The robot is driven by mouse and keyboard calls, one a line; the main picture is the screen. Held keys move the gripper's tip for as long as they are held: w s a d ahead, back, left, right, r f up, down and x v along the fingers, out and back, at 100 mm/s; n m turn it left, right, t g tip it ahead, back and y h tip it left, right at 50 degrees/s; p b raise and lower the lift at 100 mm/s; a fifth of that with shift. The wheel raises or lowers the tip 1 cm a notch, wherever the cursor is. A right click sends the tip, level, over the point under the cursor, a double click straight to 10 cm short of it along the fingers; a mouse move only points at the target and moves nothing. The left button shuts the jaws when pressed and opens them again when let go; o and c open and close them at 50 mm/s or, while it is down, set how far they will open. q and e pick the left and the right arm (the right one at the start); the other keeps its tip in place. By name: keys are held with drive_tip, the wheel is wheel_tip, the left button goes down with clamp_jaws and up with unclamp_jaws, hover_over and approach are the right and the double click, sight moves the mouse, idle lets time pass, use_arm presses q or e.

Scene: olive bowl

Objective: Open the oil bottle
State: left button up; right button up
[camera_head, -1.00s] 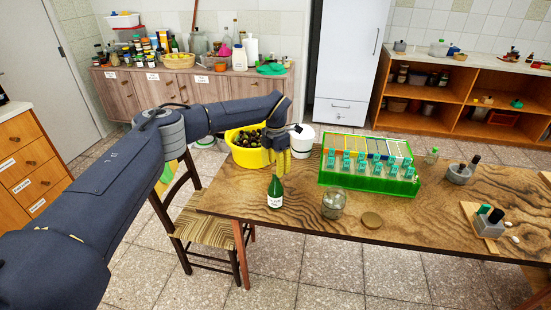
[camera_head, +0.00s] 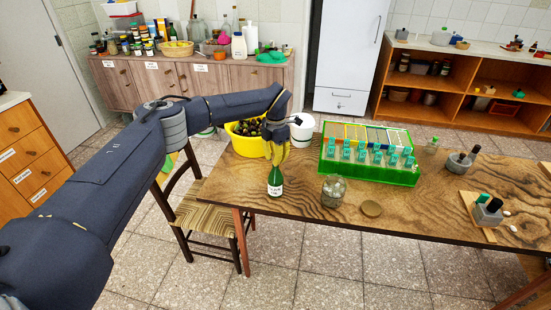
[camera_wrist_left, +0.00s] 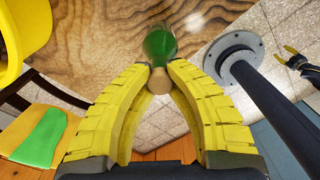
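The oil bottle (camera_head: 275,187) is dark green with a white label and stands upright near the table's front left edge. In the left wrist view I see it from above, its green glass (camera_wrist_left: 160,44) blurred and its tan cork (camera_wrist_left: 158,80) towards me. My left gripper (camera_head: 275,160) has yellow fingers and is over the bottle's top. In the left wrist view its fingertips (camera_wrist_left: 159,68) lie close against both sides of the cork. The neck is hidden by the fingers in the head view. My right gripper (camera_wrist_left: 297,62) shows only small at the right of the wrist view.
A yellow bowl of olives (camera_head: 236,140) stands behind the bottle. A woven chair (camera_head: 208,215) is at the table's left.

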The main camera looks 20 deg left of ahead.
use_arm(q)
clamp_jaws()
drive_tip(key=shift+r, duration=0.25)
drive_tip(key=shift+r, duration=2.35)
drive_tip(key=shift+f, duration=0.1)
